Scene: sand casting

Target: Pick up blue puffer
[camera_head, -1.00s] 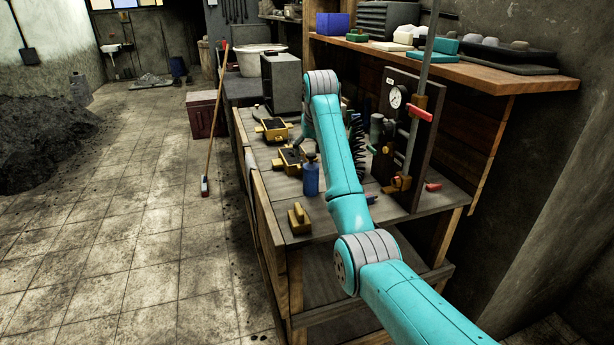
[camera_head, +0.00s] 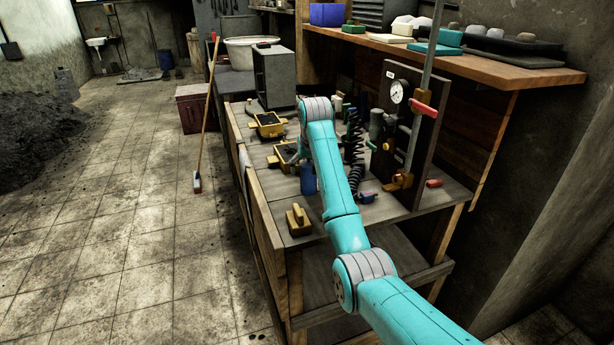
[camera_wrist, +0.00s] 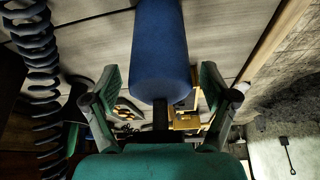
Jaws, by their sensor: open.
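The blue puffer (camera_head: 308,182), a blue cylinder, stands on the workbench beside my arm, which partly covers it in the head view. In the wrist view, the puffer's blue body (camera_wrist: 159,50) fills the top centre, with a thin dark part (camera_wrist: 160,115) extending from its near end. My gripper (camera_wrist: 160,92) is open, with one green and black finger on each side of the puffer and visible gaps between. In the head view the gripper is mostly hidden behind my arm.
Yellow and black moulds (camera_head: 285,157) lie behind the puffer. A black coiled hose (camera_head: 353,140) and a gauge panel (camera_head: 385,120) stand to the right. A yellow block (camera_head: 298,220) sits at the bench's near left. A shelf (camera_head: 500,72) hangs above at right.

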